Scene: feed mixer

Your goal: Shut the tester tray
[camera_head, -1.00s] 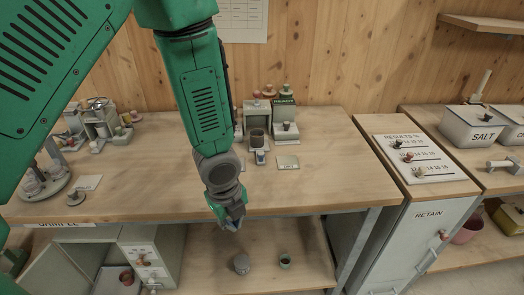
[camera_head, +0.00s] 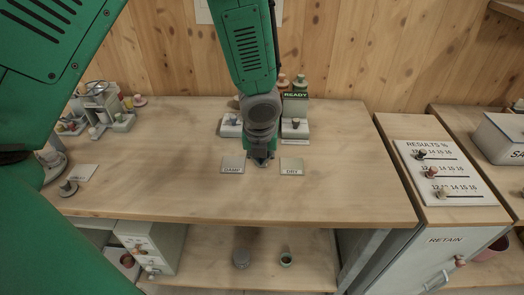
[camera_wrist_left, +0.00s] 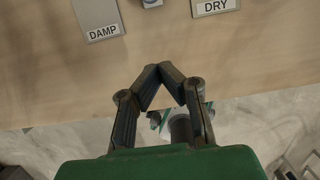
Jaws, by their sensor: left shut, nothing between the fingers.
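The tester stands at the back of the bench, partly hidden behind my left arm; its right block (camera_head: 295,129) shows, with a green READY sign above it. The tray is hidden by my arm in the head view, so I cannot tell how far it is out. A small grey and blue piece (camera_wrist_left: 151,3) at the top edge of the left wrist view may be its front. My left gripper (camera_head: 262,163) is shut and empty, pointing down in front of the tester. In the left wrist view its fingertips (camera_wrist_left: 161,70) meet. My right gripper is not in view.
A DAMP plate (camera_head: 233,164) and a DRY plate (camera_head: 292,166) lie either side of my gripper. A RESULTS board (camera_head: 440,172) sits on the right cabinet. Small apparatus (camera_head: 100,110) stands at the left. The bench front is clear. Two small pots stand on the shelf below.

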